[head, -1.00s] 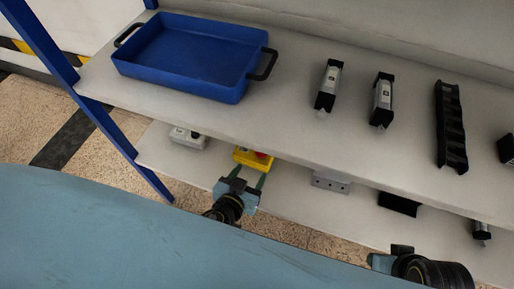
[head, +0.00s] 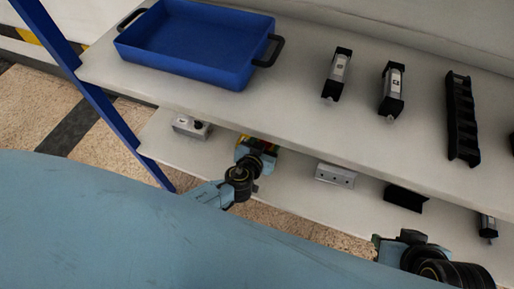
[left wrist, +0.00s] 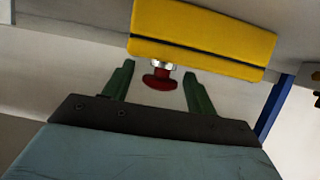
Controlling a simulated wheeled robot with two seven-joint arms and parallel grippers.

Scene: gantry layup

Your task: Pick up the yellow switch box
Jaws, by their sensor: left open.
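The yellow switch box (left wrist: 203,38) has a dark seam and a red mushroom button (left wrist: 160,79) facing my left gripper. In the head view the yellow switch box (head: 244,138) lies on the lower shelf, mostly hidden behind my left gripper (head: 259,152). In the left wrist view my left gripper (left wrist: 159,82) is open, with its green fingers on either side of the button. The fingertips look close to the box body; contact cannot be told. My right gripper (head: 388,246) is at the lower right, away from the box; its jaws are not clear.
The upper shelf (head: 215,115) overhangs the lower shelf, with a blue tray (head: 190,70) and black-and-silver parts on it. On the lower shelf, a grey switch box (head: 192,127) stands left, and a grey block (head: 335,175) and black part (head: 406,197) stand right. A blue post (head: 95,95) rises at left.

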